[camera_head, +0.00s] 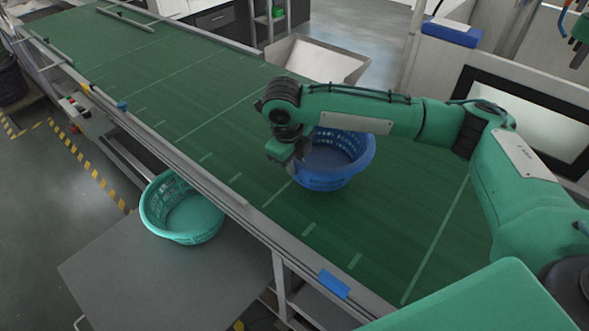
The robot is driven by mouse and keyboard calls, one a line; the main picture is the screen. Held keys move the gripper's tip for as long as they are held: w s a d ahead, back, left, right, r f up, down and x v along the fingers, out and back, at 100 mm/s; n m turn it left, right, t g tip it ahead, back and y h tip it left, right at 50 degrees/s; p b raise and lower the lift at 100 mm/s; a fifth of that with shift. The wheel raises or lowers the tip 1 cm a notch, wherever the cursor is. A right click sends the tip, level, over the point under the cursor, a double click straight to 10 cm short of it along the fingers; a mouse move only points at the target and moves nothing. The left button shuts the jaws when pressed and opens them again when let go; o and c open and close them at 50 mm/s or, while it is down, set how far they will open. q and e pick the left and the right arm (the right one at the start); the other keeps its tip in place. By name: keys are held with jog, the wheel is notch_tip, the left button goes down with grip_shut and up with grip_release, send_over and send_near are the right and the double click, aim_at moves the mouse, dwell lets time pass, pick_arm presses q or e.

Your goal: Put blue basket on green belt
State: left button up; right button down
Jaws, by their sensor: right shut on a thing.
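The blue basket (328,176) is a round basket with a slotted wall, and it is over the green belt (250,128), right of the picture's middle. I cannot tell whether its bottom rests on the belt or is slightly above it. The basket looks upright and empty. My right gripper (291,160) is at the basket's left rim, shut on it. My right arm comes in from the right and hides the basket's far upper rim. My left gripper is not in view.
A teal basket (183,210) stands on a grey plate (150,275) left of the belt's near rail. A grey metal chute (318,60) is behind the belt. The belt's far left part is clear. A blue box (452,33) is at the upper right.

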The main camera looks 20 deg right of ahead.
jog(key=shift+s+a+p+x, duration=0.1)
jog(key=shift+a+p+x, duration=0.05)
jog(key=shift+x, duration=0.65)
jog(key=shift+s+a+p+x, duration=0.1)
jog(key=shift+p+x, duration=0.1)
jog(key=shift+x, duration=0.55)
jog(key=shift+s+a+p+x, duration=0.1)
jog(key=shift+a+p+x, duration=0.05)
jog(key=shift+x, duration=0.65)
jog(key=c, duration=1.2)
grip_release()
jog(key=shift+f, duration=0.1)
jog(key=shift+o, duration=0.2)
jog(key=b+v, duration=0.3)
jog(key=v, duration=0.9)
jog(key=shift+b, duration=0.3)
jog(key=shift+w+d, duration=0.1)
jog(key=shift+w, duration=0.05)
